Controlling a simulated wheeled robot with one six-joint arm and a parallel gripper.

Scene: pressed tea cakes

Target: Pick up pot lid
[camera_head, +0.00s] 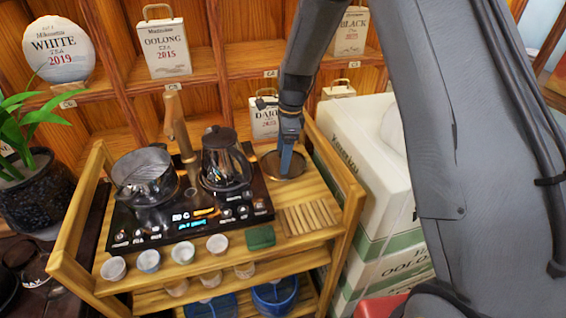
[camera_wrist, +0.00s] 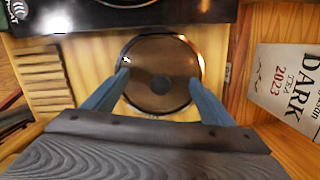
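The pot lid (camera_head: 270,163) is a round brown disc with a thin rim, lying on the right end of the wooden tea cart beside the black stove. In the wrist view the lid (camera_wrist: 160,50) shows a dark round knob at its centre. My gripper (camera_head: 287,172) points down over the lid. In the wrist view my gripper (camera_wrist: 160,82) is open, with one blue finger on each side of the knob and nothing held. The fingers overlap the lid's left and right edges in that view; I cannot tell whether they touch it.
The black stove (camera_head: 200,215) carries a steel pot (camera_head: 146,180) and a dark kettle (camera_head: 225,165), left of the lid. A slatted tray (camera_head: 308,217), a green block (camera_head: 261,237) and small cups (camera_head: 217,244) lie in front. White boxes (camera_head: 365,170) stand close on the right; shelves are behind.

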